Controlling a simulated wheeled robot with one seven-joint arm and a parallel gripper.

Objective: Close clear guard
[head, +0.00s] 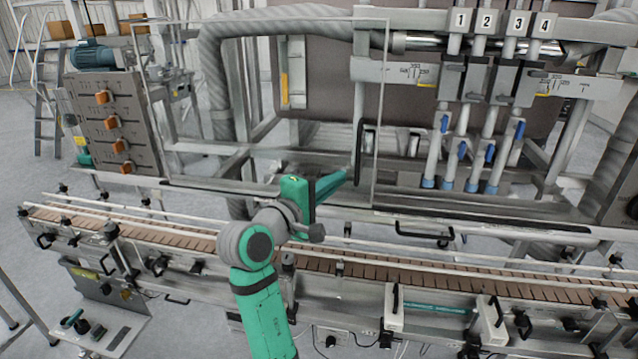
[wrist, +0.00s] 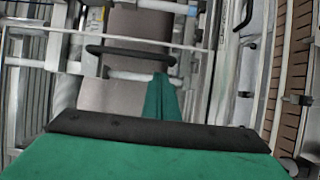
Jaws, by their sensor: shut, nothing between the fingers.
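The clear guard (head: 320,120) is a see-through pane with a thin pale edge, in front of the left and middle part of the machine in the head view. A black upright handle (head: 359,150) is near its right edge. In the wrist view a black bar handle (wrist: 130,52) lies just beyond the fingers. My gripper (head: 344,176) is shut and empty, its green fingers pointing right, close to the handle's lower end. Its fingertips also show in the wrist view (wrist: 161,82). I cannot tell whether they touch the handle. The filling nozzles (head: 475,150) to the right stand uncovered.
A conveyor (head: 420,270) with rails runs across the front, below my gripper. Another black handle (head: 425,236) is on the lower frame at the right. A control panel (head: 112,125) with orange knobs stands at the left. Thick grey hoses (head: 212,90) rise behind the guard.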

